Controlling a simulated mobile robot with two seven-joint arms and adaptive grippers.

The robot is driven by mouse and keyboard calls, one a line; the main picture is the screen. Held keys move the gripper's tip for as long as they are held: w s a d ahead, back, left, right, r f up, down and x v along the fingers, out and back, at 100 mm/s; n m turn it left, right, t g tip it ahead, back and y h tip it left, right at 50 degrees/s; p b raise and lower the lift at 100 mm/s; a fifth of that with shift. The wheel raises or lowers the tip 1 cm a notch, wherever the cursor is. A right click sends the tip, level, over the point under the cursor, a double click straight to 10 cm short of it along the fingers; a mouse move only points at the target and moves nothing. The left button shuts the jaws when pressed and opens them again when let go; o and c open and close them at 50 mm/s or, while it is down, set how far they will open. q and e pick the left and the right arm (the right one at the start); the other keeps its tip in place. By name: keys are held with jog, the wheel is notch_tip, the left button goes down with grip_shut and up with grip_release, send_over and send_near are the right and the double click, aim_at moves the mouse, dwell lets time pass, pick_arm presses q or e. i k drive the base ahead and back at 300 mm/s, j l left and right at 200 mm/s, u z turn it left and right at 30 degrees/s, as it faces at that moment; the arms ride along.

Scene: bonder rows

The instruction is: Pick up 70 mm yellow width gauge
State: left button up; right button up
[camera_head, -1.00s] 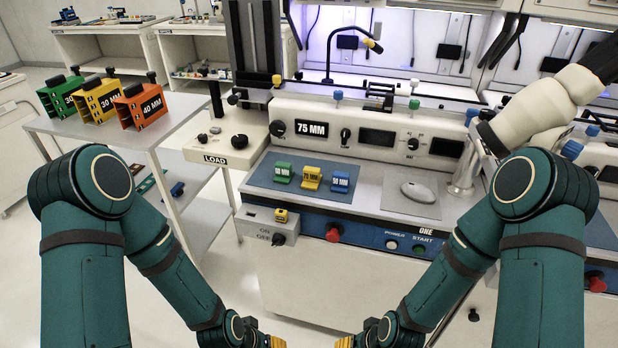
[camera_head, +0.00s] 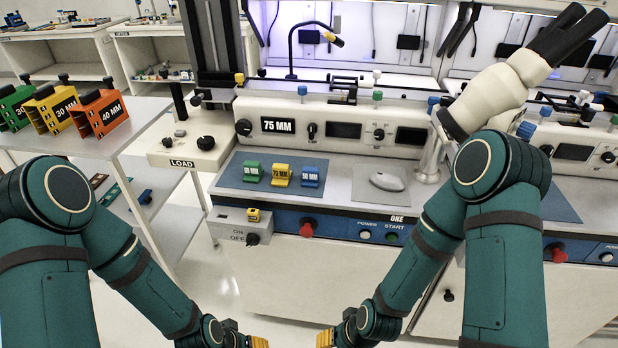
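The yellow width gauge (camera_head: 282,176) stands on a dark blue mat (camera_head: 233,180) on the machine's worktop, between a green gauge (camera_head: 252,172) and a blue gauge (camera_head: 311,176). Its label looks like 70 MM, though the print is small. My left gripper (camera_head: 262,343) and my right gripper (camera_head: 324,339) are low at the bottom edge, in front of the machine and well below the worktop. Only their yellow fingertip parts show, so their opening cannot be told. Both are apart from the gauges.
The machine's display (camera_head: 278,125) reads 75 MM. A grey mouse (camera_head: 387,181) lies on a pad to the right. A white microscope (camera_head: 500,90) overhangs the right side. A side table (camera_head: 140,125) holds green, yellow and orange blocks. A red knob (camera_head: 307,228) sticks out in front.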

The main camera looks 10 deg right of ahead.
aim_at(281, 173)
jog(key=z, duration=0.55)
jog(key=j+z, duration=0.25)
jog(key=z, duration=0.15)
jog(key=j+z, duration=0.5)
jog(key=z, duration=0.25)
jog(key=k+j+z, duration=0.2)
jog(key=j, duration=0.25)
jog(key=j+z, duration=0.2)
jog(key=j, duration=0.3)
